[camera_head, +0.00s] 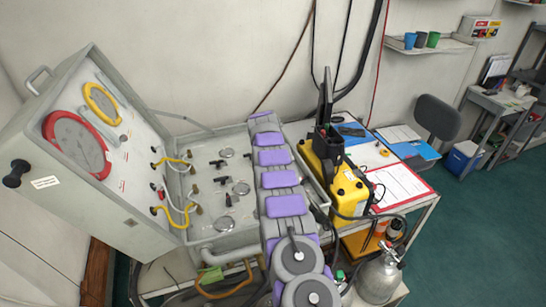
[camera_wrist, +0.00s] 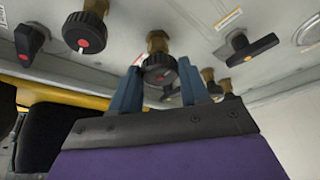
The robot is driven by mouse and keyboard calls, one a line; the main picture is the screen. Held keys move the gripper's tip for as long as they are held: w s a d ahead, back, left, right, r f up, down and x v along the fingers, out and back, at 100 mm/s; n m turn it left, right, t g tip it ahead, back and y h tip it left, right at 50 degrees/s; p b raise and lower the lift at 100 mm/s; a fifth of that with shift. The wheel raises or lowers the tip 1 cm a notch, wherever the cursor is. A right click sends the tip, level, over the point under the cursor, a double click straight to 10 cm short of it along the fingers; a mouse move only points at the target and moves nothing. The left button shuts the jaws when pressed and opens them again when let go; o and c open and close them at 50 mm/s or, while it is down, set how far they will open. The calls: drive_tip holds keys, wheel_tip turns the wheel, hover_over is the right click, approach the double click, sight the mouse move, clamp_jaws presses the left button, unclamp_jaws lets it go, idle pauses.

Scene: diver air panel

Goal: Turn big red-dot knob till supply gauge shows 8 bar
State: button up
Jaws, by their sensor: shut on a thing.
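In the wrist view my gripper (camera_wrist: 160,80) has its two blue fingers on either side of a black ribbed knob (camera_wrist: 159,66) with a red dot on its face and a brass stem. The fingers are closed on this knob. A second black red-dot knob (camera_wrist: 85,31) sits to its left, clear of the fingers. The head view shows a large red-ringed gauge (camera_head: 76,143) and a yellow-ringed gauge (camera_head: 102,104) in the case lid, plus small gauges on the lower panel (camera_head: 208,172). Their readings are too small to read, and I cannot tell which is the supply gauge. My gripper is hidden in the head view.
Yellow and white hoses (camera_head: 172,162) join lid and panel. A yellow unit (camera_head: 345,190) stands right of my arm.

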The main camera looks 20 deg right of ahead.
drive_tip(key=shift+w+a+m, duration=0.1)
drive_tip(key=shift+m, duration=0.3)
idle(0.4)
drive_tip(key=o, duration=1.1)
drive_tip(key=shift+c, duration=0.2)
drive_tip(key=shift+r, duration=0.1)
drive_tip(key=v, duration=1.7)
drive_tip(key=shift+a, duration=0.35)
